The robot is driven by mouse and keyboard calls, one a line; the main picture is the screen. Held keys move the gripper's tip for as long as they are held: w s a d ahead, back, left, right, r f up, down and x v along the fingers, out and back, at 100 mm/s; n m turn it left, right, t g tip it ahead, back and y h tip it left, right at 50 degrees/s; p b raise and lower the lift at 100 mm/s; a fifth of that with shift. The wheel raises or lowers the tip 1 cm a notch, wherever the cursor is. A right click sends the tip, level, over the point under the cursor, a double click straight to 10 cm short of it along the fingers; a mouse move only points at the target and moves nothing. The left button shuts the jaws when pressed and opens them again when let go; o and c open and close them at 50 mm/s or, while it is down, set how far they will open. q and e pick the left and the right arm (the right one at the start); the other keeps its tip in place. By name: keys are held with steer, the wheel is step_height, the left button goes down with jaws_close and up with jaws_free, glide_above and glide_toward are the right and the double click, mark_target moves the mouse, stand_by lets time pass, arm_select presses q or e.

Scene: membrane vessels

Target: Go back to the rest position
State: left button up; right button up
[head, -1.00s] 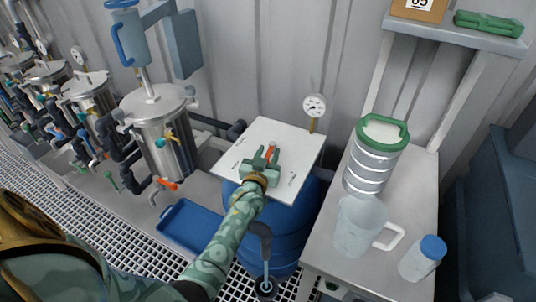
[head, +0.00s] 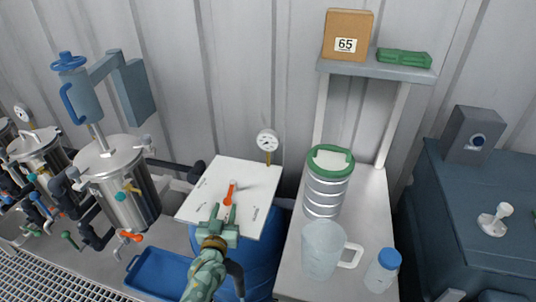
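My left gripper (head: 223,215), pale green, is over the lower part of a white panel (head: 250,186). Its two fingers are apart and point up the panel, with nothing visible between them. An orange lever (head: 230,193) on the panel lies just beyond the fingertips; I cannot tell whether they touch it. My patterned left forearm comes in from the bottom edge. My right gripper is not in view.
A grey bench (head: 357,207) on the right holds a green-lidded steel canister (head: 325,197), a clear jug (head: 320,250) and a blue-capped bottle (head: 382,271). A blue barrel (head: 263,262) stands under the panel. A steel vessel (head: 122,190) and a blue tray (head: 158,275) are left.

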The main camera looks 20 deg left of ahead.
arm_select(q)
steer(key=shift+s+d+f+m+g+h, duration=0.15)
steer(key=shift+s+m+g+h, duration=0.25)
steer(key=shift+m, duration=0.2)
steer(key=s+d+r+m+g, duration=0.1)
steer(key=s+r+m+g, duration=0.15)
steer(key=s, duration=0.55)
steer(key=s+d+r+m+g, duration=0.1)
steer(key=s+m+g, duration=0.3)
steer(key=s, duration=0.5)
steer(key=s+d+r+m+g, duration=0.1)
steer(key=s+r+m+g, duration=0.2)
steer(key=s, duration=0.5)
steer(key=s+d+f+g+h, duration=0.1)
steer(key=s+d+f+g, duration=0.15)
steer(key=f, duration=1.15)
steer(key=s+d+f+g+h, duration=0.15)
steer(key=s+f, duration=0.25)
steer(key=f, duration=0.9)
steer(key=s+f+n+g+h, duration=0.1)
steer(key=s+f+n, duration=0.1)
steer(key=s+f, duration=0.5)
steer(key=s+f+n+g, duration=0.1)
steer(key=s+f+n, duration=0.1)
steer(key=s+f, duration=0.5)
steer(key=s, duration=0.5)
steer(key=shift+s+f+g+h, duration=0.25)
steer(key=shift+f+g+h, duration=0.05)
steer(key=shift+g+h, duration=0.05)
